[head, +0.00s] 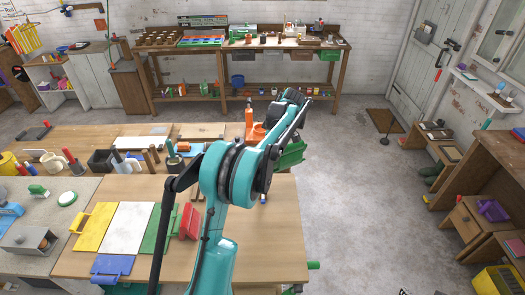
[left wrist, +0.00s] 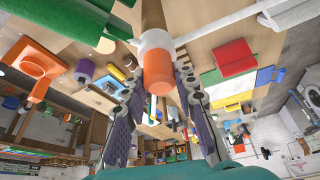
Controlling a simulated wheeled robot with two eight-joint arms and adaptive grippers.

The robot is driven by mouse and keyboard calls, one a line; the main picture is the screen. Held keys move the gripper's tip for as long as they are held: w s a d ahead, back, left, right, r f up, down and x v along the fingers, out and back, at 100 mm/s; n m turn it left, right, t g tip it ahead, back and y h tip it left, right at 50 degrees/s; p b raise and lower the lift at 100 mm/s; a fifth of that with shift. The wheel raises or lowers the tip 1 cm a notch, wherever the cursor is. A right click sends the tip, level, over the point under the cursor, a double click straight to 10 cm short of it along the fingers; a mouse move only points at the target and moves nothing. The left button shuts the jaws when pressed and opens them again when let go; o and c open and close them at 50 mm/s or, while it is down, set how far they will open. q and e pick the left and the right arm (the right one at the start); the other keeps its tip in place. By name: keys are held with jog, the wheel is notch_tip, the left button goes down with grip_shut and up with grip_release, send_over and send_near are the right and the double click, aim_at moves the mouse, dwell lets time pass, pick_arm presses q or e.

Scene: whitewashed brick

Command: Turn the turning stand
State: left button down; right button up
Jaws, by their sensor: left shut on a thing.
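My left gripper (left wrist: 158,78) shows in the left wrist view, its two dark fingers on either side of an upright-looking piece (left wrist: 157,55). This piece has a tan shaft, a white collar and an orange end, and the fingers are shut on it. A pale bar runs from near the collar toward the upper right. I cannot tell for sure whether this piece is part of the turning stand. In the head view a teal arm of mine covers the middle of the table, and the gripper and held piece are hidden there. My right gripper is not in view.
On the wooden table (head: 275,225) lie a yellow board (head: 93,228), a white board (head: 128,228) and a red block (head: 188,222). An orange fixture (head: 250,125) stands beyond my arm. A workbench (head: 245,42) lines the back wall.

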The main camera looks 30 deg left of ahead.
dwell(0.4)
pick_arm(q)
jog(key=c, duration=1.2)
grip_release()
jog(key=v, duration=1.2)
jog(key=shift+w+d, duration=0.1)
